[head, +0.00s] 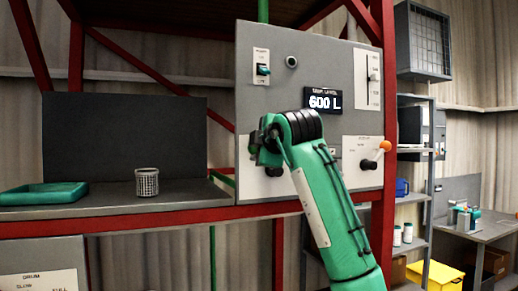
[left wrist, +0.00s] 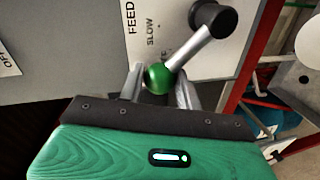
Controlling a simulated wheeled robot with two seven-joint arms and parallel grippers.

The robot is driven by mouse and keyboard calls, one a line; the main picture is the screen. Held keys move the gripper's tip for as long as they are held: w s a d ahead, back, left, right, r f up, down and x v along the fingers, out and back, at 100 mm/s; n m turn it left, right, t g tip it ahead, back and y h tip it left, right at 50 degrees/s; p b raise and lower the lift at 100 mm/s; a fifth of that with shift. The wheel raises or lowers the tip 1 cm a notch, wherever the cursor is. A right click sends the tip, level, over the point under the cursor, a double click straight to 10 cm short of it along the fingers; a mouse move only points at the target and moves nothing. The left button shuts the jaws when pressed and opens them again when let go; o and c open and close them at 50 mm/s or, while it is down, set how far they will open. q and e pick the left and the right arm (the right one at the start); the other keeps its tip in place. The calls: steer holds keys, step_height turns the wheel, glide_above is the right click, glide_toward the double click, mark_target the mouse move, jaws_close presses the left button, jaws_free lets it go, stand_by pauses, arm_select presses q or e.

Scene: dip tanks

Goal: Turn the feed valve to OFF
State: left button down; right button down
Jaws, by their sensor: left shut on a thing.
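The feed valve lever shows in the left wrist view as a metal rod (left wrist: 192,48) running from a black hub (left wrist: 213,19) to a green ball knob (left wrist: 158,78). My left gripper (left wrist: 159,86) is shut on the green knob, one finger on each side. The plate behind the lever (left wrist: 140,42) reads FEED and SLOW; the remaining lettering is partly covered or unclear, so I cannot tell the lever's exact setting. In the head view my left arm hides the lever, and part of its white plate (head: 250,187) shows. My right gripper is not in view.
The grey panel (head: 335,60) carries a 600 L display (head: 323,102), a teal switch (head: 263,69) and a second lever with an orange knob (head: 385,146) close right of my arm. A mesh basket (head: 147,183) and a teal tray (head: 42,194) sit on the bench at left.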

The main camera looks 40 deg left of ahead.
arm_select(q)
steer(key=shift+f, duration=0.1)
steer(key=c, duration=1)
jaws_free()
steer(key=shift+a, duration=0.1)
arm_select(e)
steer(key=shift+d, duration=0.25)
arm_select(q)
steer(key=b+v, duration=0.5)
steer(key=v, duration=0.9)
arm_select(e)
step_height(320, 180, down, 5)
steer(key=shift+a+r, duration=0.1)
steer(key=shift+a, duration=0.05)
arm_select(q)
steer(key=shift+w+a, duration=0.1)
steer(key=shift+w, duration=0.05)
